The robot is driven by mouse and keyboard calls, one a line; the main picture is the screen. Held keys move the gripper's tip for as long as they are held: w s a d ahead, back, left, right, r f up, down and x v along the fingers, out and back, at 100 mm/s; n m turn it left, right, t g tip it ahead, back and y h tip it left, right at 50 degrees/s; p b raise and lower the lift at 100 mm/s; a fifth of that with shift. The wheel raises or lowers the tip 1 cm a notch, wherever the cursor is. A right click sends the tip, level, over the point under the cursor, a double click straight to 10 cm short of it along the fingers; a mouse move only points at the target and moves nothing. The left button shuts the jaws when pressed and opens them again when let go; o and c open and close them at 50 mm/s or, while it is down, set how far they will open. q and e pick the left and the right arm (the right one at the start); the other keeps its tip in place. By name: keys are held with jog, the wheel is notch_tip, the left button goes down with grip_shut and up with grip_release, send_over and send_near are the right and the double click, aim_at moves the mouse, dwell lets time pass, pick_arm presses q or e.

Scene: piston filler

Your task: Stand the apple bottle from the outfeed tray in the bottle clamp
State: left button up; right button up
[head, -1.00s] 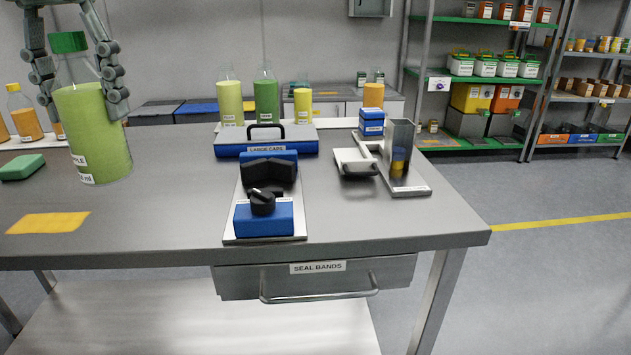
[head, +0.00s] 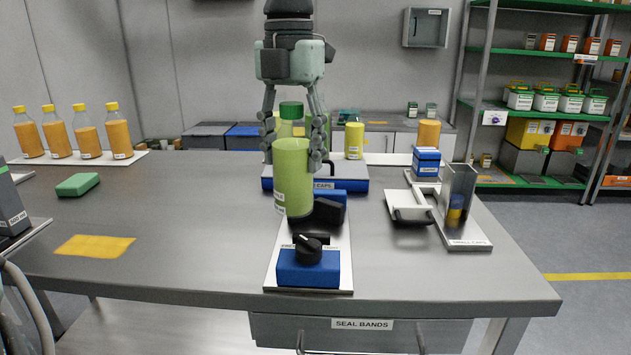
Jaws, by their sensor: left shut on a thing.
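The apple bottle (head: 293,178), with light green contents and a green cap, is upright in my left gripper (head: 295,155). Its fingers are shut around the bottle's upper part from above. The bottle clamp (head: 308,268) stands on a metal plate near the table's front edge, with a blue block, a black knob and dark jaws (head: 329,211). The bottle's lower end covers the left part of the jaws in the head view. I cannot tell whether it touches them or hangs above. My right gripper is not in view.
A blue large caps box (head: 347,185) lies behind the clamp. Several orange bottles (head: 88,138) stand at the back left. A green block (head: 77,184) and yellow patch (head: 94,246) lie left.

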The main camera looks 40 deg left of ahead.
aim_at(313, 181)
pick_arm(q)
jog(key=w+f, duration=0.1)
jog(key=f, duration=0.1)
jog(key=w+f, duration=0.1)
jog(key=f, duration=0.1)
jog(key=w+d+f+p, duration=0.1)
jog(key=f, duration=0.1)
jog(key=shift+w+d+f, duration=0.1)
jog(key=shift+w, duration=0.2)
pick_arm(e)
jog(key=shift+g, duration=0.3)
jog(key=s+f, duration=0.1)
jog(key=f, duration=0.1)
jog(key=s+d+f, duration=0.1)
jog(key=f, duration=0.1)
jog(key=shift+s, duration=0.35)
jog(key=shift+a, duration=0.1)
pick_arm(q)
jog(key=shift+f, duration=0.1)
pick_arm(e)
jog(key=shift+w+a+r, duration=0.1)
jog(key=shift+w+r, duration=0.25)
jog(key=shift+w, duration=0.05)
pick_arm(q)
jog(key=o, duration=1.3)
jog(key=shift+o, duration=1.3)
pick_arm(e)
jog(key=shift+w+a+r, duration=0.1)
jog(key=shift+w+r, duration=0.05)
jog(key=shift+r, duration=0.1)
